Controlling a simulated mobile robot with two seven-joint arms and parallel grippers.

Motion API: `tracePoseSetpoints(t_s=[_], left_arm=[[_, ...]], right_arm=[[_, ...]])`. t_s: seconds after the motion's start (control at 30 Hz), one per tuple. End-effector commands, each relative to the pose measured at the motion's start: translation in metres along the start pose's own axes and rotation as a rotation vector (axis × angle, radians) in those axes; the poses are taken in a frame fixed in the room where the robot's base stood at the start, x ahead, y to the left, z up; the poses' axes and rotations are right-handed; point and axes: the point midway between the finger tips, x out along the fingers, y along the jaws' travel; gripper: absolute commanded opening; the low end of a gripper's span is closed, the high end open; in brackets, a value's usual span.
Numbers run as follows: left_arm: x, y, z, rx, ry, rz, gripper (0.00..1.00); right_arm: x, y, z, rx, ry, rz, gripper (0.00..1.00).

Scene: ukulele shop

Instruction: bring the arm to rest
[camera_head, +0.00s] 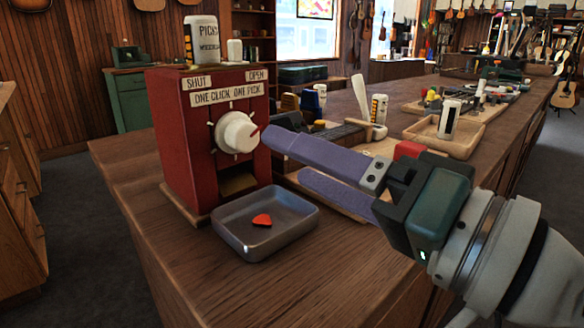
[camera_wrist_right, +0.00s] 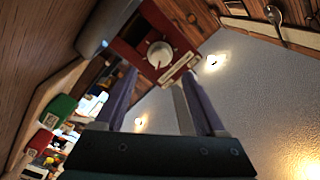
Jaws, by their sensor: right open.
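My right gripper (camera_head: 287,157) comes in from the right in the head view, its two purple fingers spread and empty. Its upper fingertip overlaps the right edge of the white knob (camera_head: 236,132) on the red pick dispenser (camera_head: 176,138). I cannot tell from the head view if they touch. In the right wrist view the knob (camera_wrist_right: 160,53) lies ahead, beyond the fingertips (camera_wrist_right: 162,76). The dispenser has SHUT and OPEN labels, and a red mark shows at the knob's right side. A red pick (camera_head: 262,220) lies in the grey tray (camera_head: 290,237) below. My left gripper is not in view.
The dispenser and tray stand on a wooden counter (camera_head: 190,288). Behind the gripper are a wooden tray (camera_head: 468,150) holding a white labelled container (camera_head: 449,118), and various tools. A labelled container (camera_head: 202,40) stands on the dispenser. The counter's front right is bare.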

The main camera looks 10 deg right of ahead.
Motion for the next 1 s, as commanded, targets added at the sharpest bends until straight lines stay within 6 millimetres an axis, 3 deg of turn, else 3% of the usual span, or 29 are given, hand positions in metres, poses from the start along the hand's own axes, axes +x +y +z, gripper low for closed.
tracePoseSetpoints(t_s=[0.2,0.57,0.67,0.77,0.87,1.0], left_arm=[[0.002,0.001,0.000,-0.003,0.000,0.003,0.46],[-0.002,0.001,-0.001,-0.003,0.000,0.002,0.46],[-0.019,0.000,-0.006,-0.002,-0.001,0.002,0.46],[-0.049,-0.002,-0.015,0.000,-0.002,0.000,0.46],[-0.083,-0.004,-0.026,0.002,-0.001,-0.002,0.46],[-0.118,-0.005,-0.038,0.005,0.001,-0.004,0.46]], right_arm=[[-0.022,0.000,0.000,0.001,0.000,0.000,0.72],[-0.024,-0.003,0.000,-0.007,-0.009,0.005,0.72],[-0.027,-0.015,0.007,-0.063,-0.075,0.041,0.72],[-0.039,-0.029,0.018,-0.183,-0.207,0.134,0.72],[-0.067,-0.031,0.027,-0.329,-0.380,0.296,0.72],[-0.127,-0.020,0.027,-0.460,-0.616,0.555,0.72]])
